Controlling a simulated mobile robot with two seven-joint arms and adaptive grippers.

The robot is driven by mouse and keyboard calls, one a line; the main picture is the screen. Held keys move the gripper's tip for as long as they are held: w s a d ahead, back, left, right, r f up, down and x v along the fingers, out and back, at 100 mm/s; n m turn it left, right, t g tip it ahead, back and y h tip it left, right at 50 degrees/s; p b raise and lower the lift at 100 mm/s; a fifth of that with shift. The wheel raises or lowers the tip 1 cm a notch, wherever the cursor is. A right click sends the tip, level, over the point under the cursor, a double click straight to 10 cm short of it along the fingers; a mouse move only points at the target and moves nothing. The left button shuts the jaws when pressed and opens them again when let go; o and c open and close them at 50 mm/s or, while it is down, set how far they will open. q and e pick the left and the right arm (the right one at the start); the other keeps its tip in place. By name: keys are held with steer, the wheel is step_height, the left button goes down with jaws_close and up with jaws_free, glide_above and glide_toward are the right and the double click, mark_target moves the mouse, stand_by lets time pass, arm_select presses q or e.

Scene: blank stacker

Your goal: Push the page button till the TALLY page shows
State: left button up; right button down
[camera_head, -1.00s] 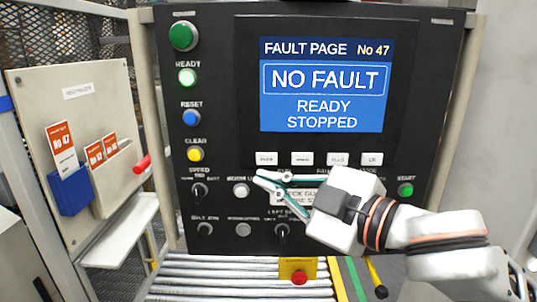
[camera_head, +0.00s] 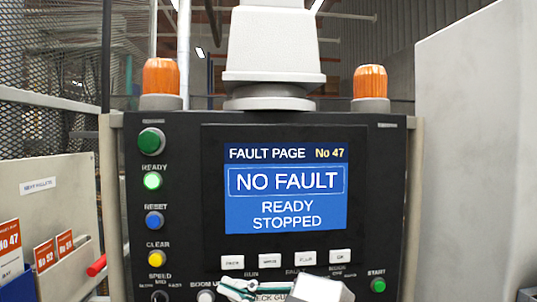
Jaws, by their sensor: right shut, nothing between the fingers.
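The screen (camera_head: 286,188) on the black panel reads FAULT PAGE No 47, NO FAULT, READY STOPPED. Below it is a row of white buttons. The leftmost one (camera_head: 232,262) seems to be the page button, though its small lettering is blurred. My right gripper (camera_head: 230,288) is shut and empty at the bottom edge of the view. Its green-edged fingertips show just below the leftmost white button, and I cannot tell whether they touch the panel. The rest of the gripper is mostly cut off. My left gripper is not in view.
Green (camera_head: 151,141), blue (camera_head: 154,221) and yellow (camera_head: 158,252) buttons run down the panel's left side. A green start button (camera_head: 378,285) is at lower right. Orange beacons stand on top. A board with cards (camera_head: 60,180) is at left.

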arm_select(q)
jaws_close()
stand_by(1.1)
